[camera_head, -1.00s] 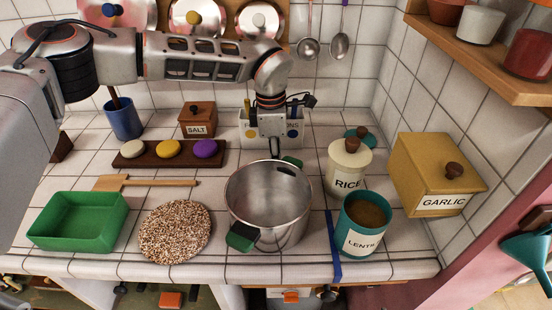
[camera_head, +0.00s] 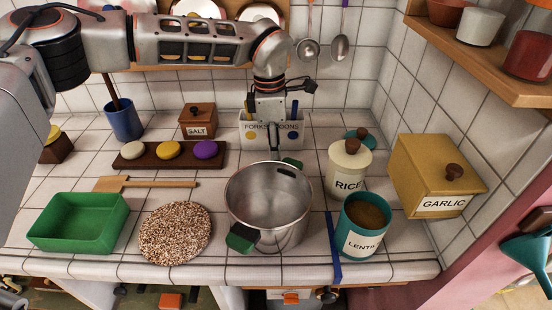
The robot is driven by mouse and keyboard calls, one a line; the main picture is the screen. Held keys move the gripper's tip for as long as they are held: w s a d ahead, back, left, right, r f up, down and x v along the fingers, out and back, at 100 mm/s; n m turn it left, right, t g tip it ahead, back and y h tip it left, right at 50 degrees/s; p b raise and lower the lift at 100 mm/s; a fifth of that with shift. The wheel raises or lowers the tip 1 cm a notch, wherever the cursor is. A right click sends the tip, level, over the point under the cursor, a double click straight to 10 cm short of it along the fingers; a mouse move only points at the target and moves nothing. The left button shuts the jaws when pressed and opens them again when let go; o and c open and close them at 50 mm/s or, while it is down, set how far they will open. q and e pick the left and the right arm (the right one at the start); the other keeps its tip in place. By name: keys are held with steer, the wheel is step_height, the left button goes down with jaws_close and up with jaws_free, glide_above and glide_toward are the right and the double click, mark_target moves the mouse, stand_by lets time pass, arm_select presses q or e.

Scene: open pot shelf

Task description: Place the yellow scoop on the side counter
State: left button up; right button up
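I cannot make out a yellow scoop in this view. My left gripper (camera_head: 274,143) points down in front of the white forks-and-spoons box (camera_head: 296,131), behind the steel pot (camera_head: 268,198). Its dark fingers show as one narrow shape, so I cannot tell whether they are open or shut, and I see nothing held in them. The gripper hides part of the box's label. My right gripper is not in view. Which surface is the side counter is unclear; a light wooden surface (camera_head: 515,299) shows at the lower right edge.
The tiled counter holds a green tray (camera_head: 78,224), a round speckled mat (camera_head: 175,232), a wooden spatula (camera_head: 150,184), a rice jar (camera_head: 347,172), a lentil tin (camera_head: 362,235) and a garlic box (camera_head: 430,178). A shelf (camera_head: 480,62) overhangs at right.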

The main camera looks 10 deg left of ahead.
arm_select(q)
step_height(320, 180, up, 8)
steer(key=shift+a, duration=0.2)
stand_by(0.3)
